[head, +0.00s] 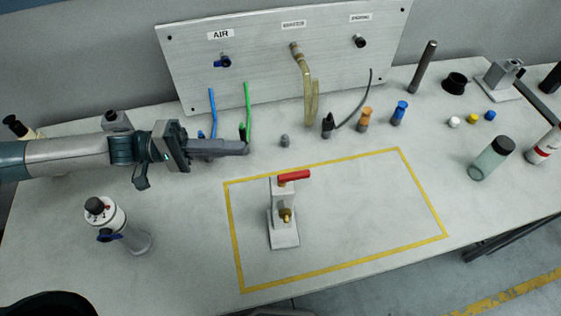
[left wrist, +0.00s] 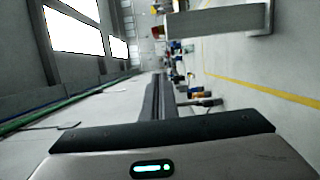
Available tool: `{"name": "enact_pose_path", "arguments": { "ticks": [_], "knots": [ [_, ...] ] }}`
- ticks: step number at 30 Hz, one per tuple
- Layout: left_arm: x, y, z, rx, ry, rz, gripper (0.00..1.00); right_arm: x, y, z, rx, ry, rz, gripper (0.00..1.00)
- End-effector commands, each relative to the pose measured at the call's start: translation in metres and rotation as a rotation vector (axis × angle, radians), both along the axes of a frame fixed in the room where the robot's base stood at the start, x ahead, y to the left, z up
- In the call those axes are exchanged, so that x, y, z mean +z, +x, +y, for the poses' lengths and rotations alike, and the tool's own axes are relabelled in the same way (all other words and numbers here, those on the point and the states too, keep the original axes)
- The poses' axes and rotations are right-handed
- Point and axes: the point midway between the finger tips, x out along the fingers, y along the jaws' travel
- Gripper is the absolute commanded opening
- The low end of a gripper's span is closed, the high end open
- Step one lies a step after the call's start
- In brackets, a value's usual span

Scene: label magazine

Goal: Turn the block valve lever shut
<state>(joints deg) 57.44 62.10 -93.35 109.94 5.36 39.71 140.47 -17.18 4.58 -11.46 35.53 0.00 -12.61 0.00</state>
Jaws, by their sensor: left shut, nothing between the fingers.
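The block valve (head: 283,216) stands upright on the table inside the yellow outline, with a grey body and base and a brass fitting on its front. Its red lever (head: 293,176) sits on top and points to the right in the head view. My left gripper (head: 247,148) is shut and empty, above the table behind and to the left of the valve, apart from the lever. Its closed fingers also show in the left wrist view (left wrist: 158,98). The valve cannot be made out clearly in the left wrist view. My right gripper is not in view.
A grey panel (head: 270,75) with blue, green and clear hoses stands behind. A white bottle-like device (head: 118,226) stands at the left. A greenish bottle (head: 490,160), several small fittings and caps lie to the right. The yellow-outlined area (head: 370,205) right of the valve is clear.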

Motion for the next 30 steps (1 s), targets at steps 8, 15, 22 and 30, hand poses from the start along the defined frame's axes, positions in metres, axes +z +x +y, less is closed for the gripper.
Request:
{"name": "enact_pose_path", "arguments": {
  "ticks": [8,15,22,30],
  "knots": [
    [0.001,0.000,-0.001,0.000,0.000,0.000,0.00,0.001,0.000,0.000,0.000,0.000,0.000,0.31],
    [0.002,0.000,-0.013,-0.002,-0.002,0.001,0.00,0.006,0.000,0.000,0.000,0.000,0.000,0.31],
    [0.004,0.002,-0.044,-0.004,-0.003,0.002,0.00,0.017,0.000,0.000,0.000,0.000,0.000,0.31],
    [0.004,0.004,-0.093,-0.003,-0.003,0.002,0.00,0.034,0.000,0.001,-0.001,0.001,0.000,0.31]
  ]
}}
